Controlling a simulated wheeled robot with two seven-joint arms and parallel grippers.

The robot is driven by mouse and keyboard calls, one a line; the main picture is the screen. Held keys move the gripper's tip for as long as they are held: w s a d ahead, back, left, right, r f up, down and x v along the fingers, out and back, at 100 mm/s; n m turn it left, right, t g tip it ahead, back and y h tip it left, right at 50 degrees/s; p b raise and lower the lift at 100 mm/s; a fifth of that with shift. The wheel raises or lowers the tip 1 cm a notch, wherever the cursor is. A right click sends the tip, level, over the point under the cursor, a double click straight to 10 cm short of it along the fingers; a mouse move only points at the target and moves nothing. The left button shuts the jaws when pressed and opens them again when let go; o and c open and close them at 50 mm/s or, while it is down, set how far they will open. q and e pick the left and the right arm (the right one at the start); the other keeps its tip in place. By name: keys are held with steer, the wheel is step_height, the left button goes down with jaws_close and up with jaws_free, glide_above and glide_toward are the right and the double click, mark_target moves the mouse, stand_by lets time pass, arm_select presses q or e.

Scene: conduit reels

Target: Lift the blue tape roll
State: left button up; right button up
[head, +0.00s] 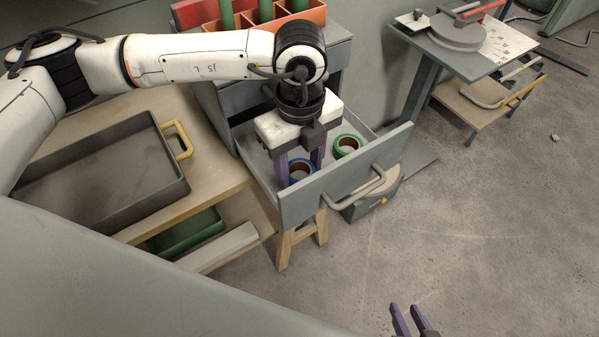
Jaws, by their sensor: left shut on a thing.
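The blue tape roll (302,166) lies in the open grey drawer (345,184), with its brown core showing. My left gripper (301,174) reaches down into the drawer from above. Its purple fingers stand on either side of the blue tape roll and are shut on it. Part of the roll is hidden behind the fingers and the drawer front. My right gripper (413,326) shows only as two purple fingertips at the bottom edge, apart from each other and with nothing between them.
A green tape roll (347,146) lies in the same drawer, just right of my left gripper. The drawer front with its handle (364,191) stands close by. A grey tray (130,213) with a yellow handle sits on the wooden bench at left. Open floor lies at right.

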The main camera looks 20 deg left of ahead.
arm_select(q)
steer(key=shift+r+p, duration=0.5)
steer(key=shift+r, duration=0.25)
steer(key=shift+r+p, duration=0.7)
steer(key=shift+r, duration=0.6)
steer(key=shift+r+p, duration=1.6)
steer(key=shift+r, duration=1.35)
